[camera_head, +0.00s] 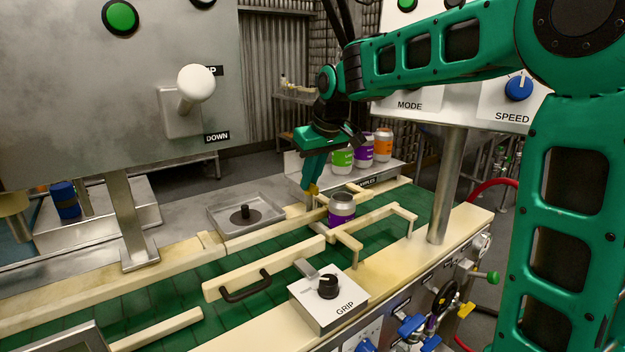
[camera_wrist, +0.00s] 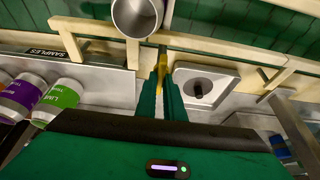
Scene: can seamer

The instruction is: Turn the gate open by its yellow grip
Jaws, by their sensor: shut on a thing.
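My gripper (camera_head: 312,188) reaches down at the far side of the green conveyor. In the wrist view my gripper (camera_wrist: 161,75) has its two green fingers closed around the yellow grip (camera_wrist: 162,62). The yellow grip (camera_head: 313,189) also shows as a small patch at the fingertips in the head view. The gate bar it belongs to is mostly hidden by the fingers. A purple-labelled can (camera_head: 341,211) stands on the belt just right of the fingers; its open top (camera_wrist: 137,15) shows in the wrist view. I cannot tell whether it touches the gate.
Cream guide rails (camera_head: 382,214) border the green belt (camera_head: 150,284). A steel tray with a dark knob (camera_head: 245,214) lies left of my gripper. Several sample cans (camera_head: 342,160) stand behind it. A GRIP control box (camera_head: 328,297) and a black handle (camera_head: 246,287) are at the front.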

